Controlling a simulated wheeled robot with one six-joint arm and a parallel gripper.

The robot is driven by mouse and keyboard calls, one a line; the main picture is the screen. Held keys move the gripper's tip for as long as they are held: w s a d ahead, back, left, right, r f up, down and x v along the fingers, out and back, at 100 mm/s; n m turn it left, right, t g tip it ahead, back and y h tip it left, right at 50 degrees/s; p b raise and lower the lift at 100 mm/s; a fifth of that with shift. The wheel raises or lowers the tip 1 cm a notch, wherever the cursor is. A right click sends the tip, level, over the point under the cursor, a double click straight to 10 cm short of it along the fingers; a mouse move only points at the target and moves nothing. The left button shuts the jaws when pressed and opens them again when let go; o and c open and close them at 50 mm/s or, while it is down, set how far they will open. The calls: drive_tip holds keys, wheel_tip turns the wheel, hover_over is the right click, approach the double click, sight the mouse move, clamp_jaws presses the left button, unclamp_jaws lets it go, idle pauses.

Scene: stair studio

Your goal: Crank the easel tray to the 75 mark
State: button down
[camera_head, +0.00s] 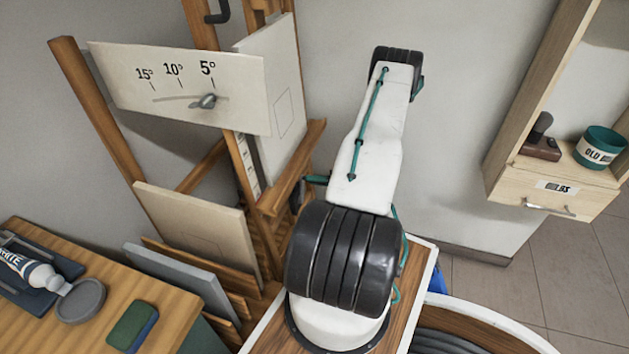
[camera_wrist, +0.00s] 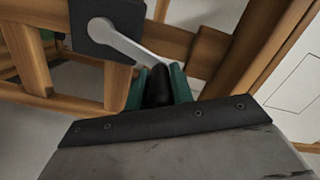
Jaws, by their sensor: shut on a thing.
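My gripper (camera_wrist: 159,82) has its teal fingers closed around the black knob (camera_wrist: 157,92) of a crank in the wrist view. The grey metal crank arm (camera_wrist: 128,45) runs from the knob up and left to a dark square plate (camera_wrist: 92,32) on the wooden frame. In the head view the wooden easel tray (camera_head: 296,168) supports a white canvas (camera_head: 276,95). A pale strip with marks (camera_head: 241,160) runs down the easel beside it; its numbers are too small to read. My arm hides the crank in the head view.
A tilt board (camera_head: 185,88) marked 15°, 10° and 5° stands left of the canvas. Several panels (camera_head: 197,225) lean below it. A table (camera_head: 75,325) with a paint tube (camera_head: 35,270) is at left. A shelf drawer (camera_head: 550,192) is at right.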

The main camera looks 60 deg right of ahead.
drive_tip(key=shift+s+a+r+n, duration=0.15)
drive_tip(key=shift+a+n, duration=0.25)
drive_tip(key=shift+a, duration=0.25)
drive_tip(key=shift+s+a+n, duration=0.15)
drive_tip(key=shift+a+n, duration=0.25)
drive_tip(key=shift+a, duration=0.25)
drive_tip(key=c, duration=1.2)
unclamp_jaws()
drive_tip(key=shift+a, duration=0.1)
drive_tip(key=v, duration=0.7)
drive_tip(key=shift+s, duration=0.35)
drive_tip(key=shift+r, duration=0.15)
